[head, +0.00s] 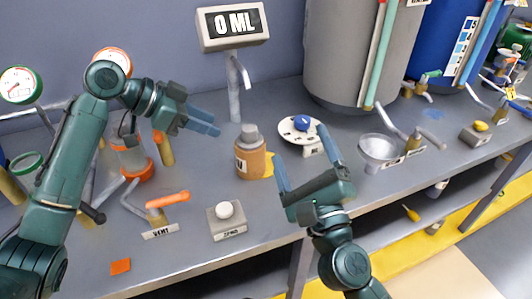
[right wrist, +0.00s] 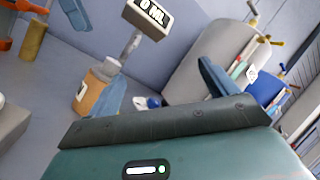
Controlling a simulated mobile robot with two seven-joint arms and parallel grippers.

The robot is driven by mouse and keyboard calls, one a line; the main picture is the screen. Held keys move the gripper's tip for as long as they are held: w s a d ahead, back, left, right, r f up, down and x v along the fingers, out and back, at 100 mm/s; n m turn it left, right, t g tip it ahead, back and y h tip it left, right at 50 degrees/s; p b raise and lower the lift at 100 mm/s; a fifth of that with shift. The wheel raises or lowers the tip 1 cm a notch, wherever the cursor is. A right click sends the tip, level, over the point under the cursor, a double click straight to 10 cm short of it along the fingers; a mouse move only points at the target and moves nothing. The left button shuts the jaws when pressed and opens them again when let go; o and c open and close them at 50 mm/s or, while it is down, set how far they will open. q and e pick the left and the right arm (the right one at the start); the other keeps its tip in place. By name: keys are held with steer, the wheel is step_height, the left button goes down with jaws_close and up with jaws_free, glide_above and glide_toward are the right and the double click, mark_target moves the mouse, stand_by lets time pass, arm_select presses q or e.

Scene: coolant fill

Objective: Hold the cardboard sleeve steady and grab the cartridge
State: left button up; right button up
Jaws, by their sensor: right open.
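A brown cardboard sleeve (head: 251,164) stands upright on the grey bench, with the grey-capped cartridge (head: 250,133) showing at its top. In the right wrist view the sleeve (right wrist: 90,96) and the pale top of the cartridge (right wrist: 106,68) show left of centre, partly behind a finger. My left gripper (head: 218,128) is left of the cartridge and apart from it, its fingers pointing right; I cannot tell how far they are parted. My right gripper (head: 302,158) is open and empty, right of the sleeve and nearer the bench's front edge.
A 0 ML display (head: 234,24) on a spout post stands behind the sleeve. A white disc with a blue knob (head: 302,123) lies just beyond my right gripper. A white button box (head: 226,218) and an orange-handled vent valve (head: 160,203) stand in front at left. A funnel (head: 379,148) is at right.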

mark_target(256, 165)
steer(key=w+a+f+m+g, duration=0.35)
steer(key=a+m, duration=0.25)
steer(key=m, duration=0.3)
steer(key=shift+g+y, duration=0.3)
steer(key=shift+g, duration=0.15)
steer(key=f, duration=0.7)
steer(key=shift+w+f, duration=0.2)
steer(key=shift+f, duration=0.2)
steer(key=x, duration=0.7)
steer(key=shift+w+r, duration=0.1)
steer(key=shift+w, duration=0.2)
steer(key=shift+c, duration=0.4)
steer(key=c, duration=1)
